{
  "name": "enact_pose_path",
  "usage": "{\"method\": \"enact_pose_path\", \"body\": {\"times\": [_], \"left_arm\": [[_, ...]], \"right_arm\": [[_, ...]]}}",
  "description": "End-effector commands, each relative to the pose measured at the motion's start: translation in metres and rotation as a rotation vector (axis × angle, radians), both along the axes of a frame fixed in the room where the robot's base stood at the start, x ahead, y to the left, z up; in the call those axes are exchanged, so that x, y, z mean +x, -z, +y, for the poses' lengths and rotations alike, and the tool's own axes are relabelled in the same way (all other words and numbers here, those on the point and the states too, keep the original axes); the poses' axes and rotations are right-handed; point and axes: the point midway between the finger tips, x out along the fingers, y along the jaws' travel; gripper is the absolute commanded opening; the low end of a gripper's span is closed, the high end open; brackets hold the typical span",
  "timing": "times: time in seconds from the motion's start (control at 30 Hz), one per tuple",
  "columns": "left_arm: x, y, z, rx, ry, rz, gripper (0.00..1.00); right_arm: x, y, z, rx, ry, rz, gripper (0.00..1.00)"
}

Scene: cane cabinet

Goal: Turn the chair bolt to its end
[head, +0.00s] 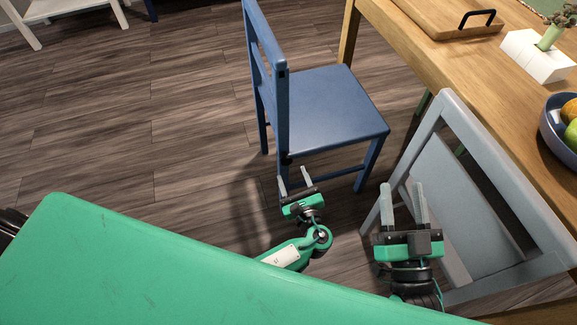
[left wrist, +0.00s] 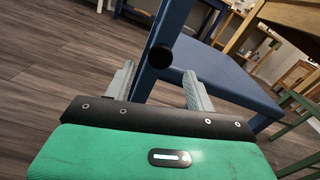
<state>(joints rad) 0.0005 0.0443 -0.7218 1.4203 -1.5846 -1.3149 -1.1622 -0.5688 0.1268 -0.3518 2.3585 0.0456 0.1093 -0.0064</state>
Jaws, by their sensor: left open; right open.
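The blue chair (head: 322,108) stands on the floor beside the table. A round black bolt head (left wrist: 160,56) sits on its blue post in the left wrist view, just ahead of and between my left fingertips. In the head view a small dark spot (head: 286,158) shows low on that post, likely the same bolt. My left gripper (head: 294,178) is open and empty, close to the post; its fingers also show in the left wrist view (left wrist: 158,74), apart on either side of the bolt. My right gripper (head: 402,191) is open and empty in front of the grey chair (head: 465,185).
A wooden table (head: 425,68) at the right carries a tray (head: 450,18), a white box (head: 535,58) and a fruit bowl (head: 553,130). The grey chair leans close to my right gripper. The wooden floor (head: 150,130) left of the blue chair is clear.

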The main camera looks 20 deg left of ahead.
Motion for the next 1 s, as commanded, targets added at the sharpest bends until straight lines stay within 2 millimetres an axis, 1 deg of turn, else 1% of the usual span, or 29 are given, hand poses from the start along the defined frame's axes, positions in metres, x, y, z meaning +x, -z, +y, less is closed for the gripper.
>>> {"method": "enact_pose_path", "body": {"times": [0.03,0.1,0.2,0.3,0.43,0.67,0.7,0.77,0.8,0.87,0.9,0.93,1.0], "left_arm": [[0.009,0.001,0.006,0.001,0.001,-0.002,0.55],[0.019,0.001,0.012,0.001,0.001,-0.002,0.55],[0.03,0.001,0.02,0.001,0.001,-0.001,0.55],[0.037,0.001,0.025,0.0,0.001,0.0,0.55],[0.041,0.0,0.028,-0.001,0.0,0.0,0.55],[0.042,0.0,0.028,-0.002,0.0,0.001,0.55],[0.042,0.0,0.028,-0.002,0.0,0.001,0.51],[0.041,0.0,0.028,-0.002,0.0,0.001,0.4],[0.041,0.0,0.028,-0.002,0.0,0.001,0.32],[0.041,0.0,0.028,-0.002,0.0,0.001,0.2],[0.041,0.0,0.028,-0.001,0.0,0.0,0.12],[0.041,0.0,0.028,-0.002,0.0,0.001,0.1],[0.041,0.0,0.028,-0.002,0.0,0.001,0.1]], "right_arm": [[0.001,-0.005,-0.002,0.008,0.006,-0.036,0.47],[0.001,-0.014,-0.005,0.019,0.015,-0.082,0.47],[0.0,-0.024,-0.008,0.032,0.023,-0.135,0.47],[0.0,-0.031,-0.01,0.039,0.028,-0.171,0.47],[-0.001,-0.036,-0.011,0.045,0.032,-0.192,0.47],[-0.001,-0.037,-0.011,0.046,0.032,-0.195,0.47],[-0.001,-0.036,-0.011,0.046,0.032,-0.195,0.47],[-0.001,-0.036,-0.011,0.046,0.032,-0.195,0.47],[-0.001,-0.036,-0.011,0.046,0.031,-0.195,0.47],[-0.001,-0.036,-0.011,0.046,0.031,-0.195,0.47],[-0.001,-0.036,-0.011,0.046,0.031,-0.195,0.47],[-0.001,-0.036,-0.011,0.046,0.031,-0.195,0.47],[-0.001,-0.037,-0.011,0.046,0.031,-0.195,0.47]]}}
